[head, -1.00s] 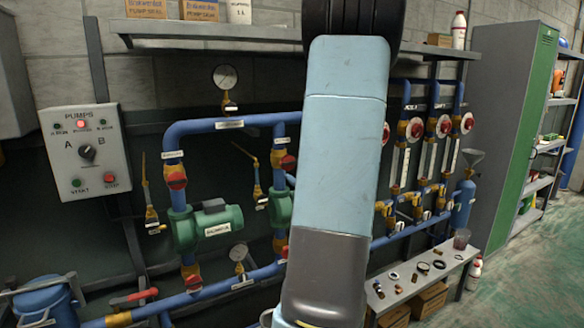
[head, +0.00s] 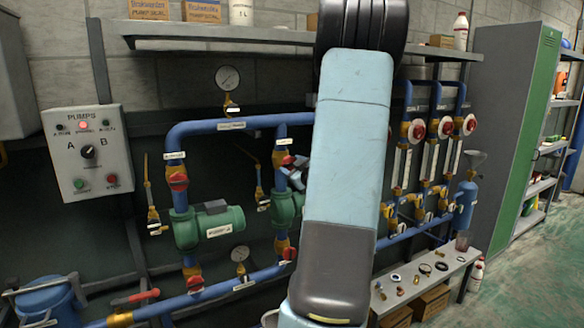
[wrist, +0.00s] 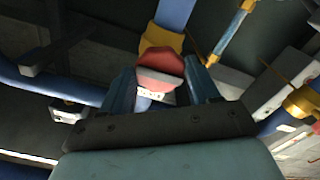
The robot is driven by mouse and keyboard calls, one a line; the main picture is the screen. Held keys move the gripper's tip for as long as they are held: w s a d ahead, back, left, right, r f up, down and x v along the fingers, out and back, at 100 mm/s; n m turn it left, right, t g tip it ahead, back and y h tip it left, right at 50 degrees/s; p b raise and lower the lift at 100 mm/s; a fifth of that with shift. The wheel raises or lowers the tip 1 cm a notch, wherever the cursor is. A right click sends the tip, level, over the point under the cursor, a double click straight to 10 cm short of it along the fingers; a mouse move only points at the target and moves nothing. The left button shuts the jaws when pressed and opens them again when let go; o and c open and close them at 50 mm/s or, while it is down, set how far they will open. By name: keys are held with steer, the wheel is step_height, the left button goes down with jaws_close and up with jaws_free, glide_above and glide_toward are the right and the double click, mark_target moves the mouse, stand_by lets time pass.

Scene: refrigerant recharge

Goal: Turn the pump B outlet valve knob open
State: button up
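The upper red valve knob over the right-hand pump, which fits the pump B outlet valve (head: 284,160), sits on a yellow brass body on a blue vertical pipe. In the wrist view the red knob (wrist: 160,66) lies between the fingertips of my gripper (wrist: 162,85), with a small white label just below it. The two fingers stand apart on either side, and I see no clear grip on the knob. In the head view part of my gripper (head: 299,172) shows just right of the knob; my arm hides the rest.
The left pump (head: 212,227) has its own red knob (head: 177,181) above it. A pump control box (head: 88,152) hangs on the wall at left. A pressure gauge (head: 228,79) stands above the top pipe. A bench with small parts (head: 412,288) is at lower right.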

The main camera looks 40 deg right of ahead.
steer(key=c, duration=0.6)
steer(key=n, duration=0.4)
steer(key=shift+a, duration=0.1)
steer(key=shift+n, duration=0.3)
steer(key=shift+f, duration=0.1)
steer(key=n, duration=0.4)
steer(key=shift+n, duration=0.3)
